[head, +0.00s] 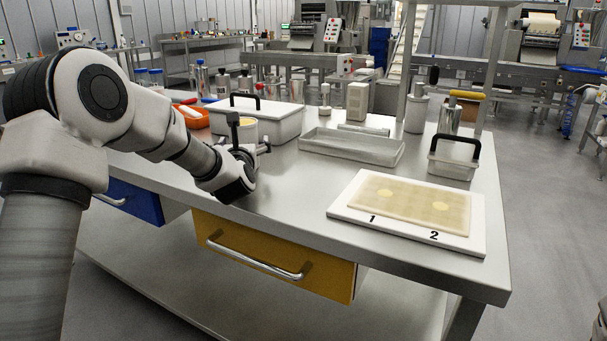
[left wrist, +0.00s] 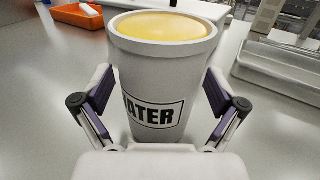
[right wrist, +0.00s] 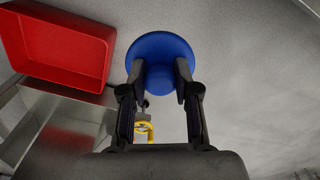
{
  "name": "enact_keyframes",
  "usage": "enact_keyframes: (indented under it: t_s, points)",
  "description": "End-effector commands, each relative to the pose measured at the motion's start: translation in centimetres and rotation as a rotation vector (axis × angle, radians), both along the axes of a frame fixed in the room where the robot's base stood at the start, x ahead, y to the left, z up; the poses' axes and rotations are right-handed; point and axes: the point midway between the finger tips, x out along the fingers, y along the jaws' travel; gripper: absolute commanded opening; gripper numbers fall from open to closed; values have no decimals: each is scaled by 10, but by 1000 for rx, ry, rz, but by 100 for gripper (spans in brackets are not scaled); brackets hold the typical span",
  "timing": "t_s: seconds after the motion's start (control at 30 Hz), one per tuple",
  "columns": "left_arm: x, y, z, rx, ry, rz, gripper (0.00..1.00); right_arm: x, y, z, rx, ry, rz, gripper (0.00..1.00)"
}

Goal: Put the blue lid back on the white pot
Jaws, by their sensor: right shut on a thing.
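The white pot (left wrist: 150,65), with "ATER" readable on its label, stands upright and lidless on the steel table, with a yellow filling at its top. My left gripper (left wrist: 158,88) has one finger on each side of the pot, open around it; I cannot tell whether the fingers touch its wall. In the head view the left gripper (head: 250,147) partly hides the pot. The blue lid (right wrist: 160,46) is in the right wrist view, its knob between the fingers of my right gripper (right wrist: 159,78), which is shut on it. The right gripper is outside the head view.
An orange tray (head: 193,116) and a white lidded box (head: 280,123) stand behind the pot. A metal tray (head: 352,150) and a numbered board (head: 345,207) with pasta sheet lie to the right. A red bin (right wrist: 62,45) is near the lid. The table front between pot and board is clear.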

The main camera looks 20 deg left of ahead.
Motion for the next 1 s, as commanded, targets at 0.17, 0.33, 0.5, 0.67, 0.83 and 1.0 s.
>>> enact_keyframes:
  t_s: [0.17, 0.33, 0.5, 0.67, 0.83, 1.0]
  points:
    - [0, 0, 0, 0, 0, 0, 22, 0, 0, 0, 0, 0, 0, 0]
    - [0, 0, 1, 1, -2, 0, 22, 0, 0, 0, 0, 0, 0, 0]
    - [0, 0, 3, 1, -3, 0, 22, 0, 0, 1, 0, 0, 0, 0]
    - [0, 0, 14, 1, -4, 1, 22, 0, 0, 5, 0, 0, 0, 0]
    - [0, 0, 36, 1, -4, 1, 22, 0, 0, 13, 0, 0, 0, 0]
    - [-27, -2, 40, -2, -1, 1, 22, 0, 0, 14, 0, 0, 0, 0]
